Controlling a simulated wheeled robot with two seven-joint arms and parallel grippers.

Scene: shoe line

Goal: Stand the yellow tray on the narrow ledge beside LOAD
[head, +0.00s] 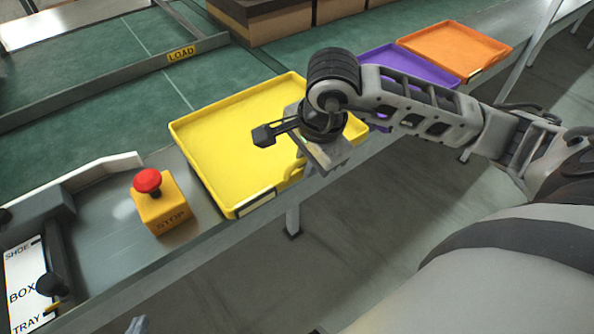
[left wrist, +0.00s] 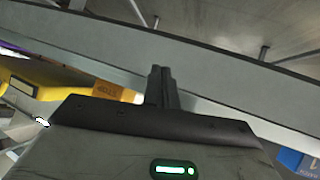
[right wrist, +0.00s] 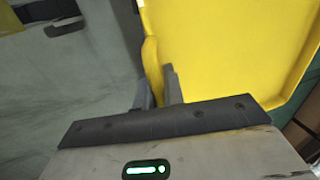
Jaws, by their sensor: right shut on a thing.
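The yellow tray (head: 225,150) lies roughly flat over the near side of the line, its label facing the front edge. My right gripper (head: 297,150) is at its right side, shut on the rim. The right wrist view shows the tray wall (right wrist: 225,45) between the right gripper's fingers (right wrist: 158,90). I cannot tell if the tray touches the surface below. The LOAD label (head: 181,54) is on the metal rail across the green belt. In the left wrist view my left gripper (left wrist: 160,85) has its fingers together with nothing between them.
A yellow STOP box (head: 160,207) with a red button stands just left of the tray. A SHOE/BOX/TRAY selector panel (head: 25,278) is at lower left. Purple (head: 405,62) and orange (head: 455,48) trays lie to the right. Brown boxes (head: 262,20) stand behind. Green belt is clear near LOAD.

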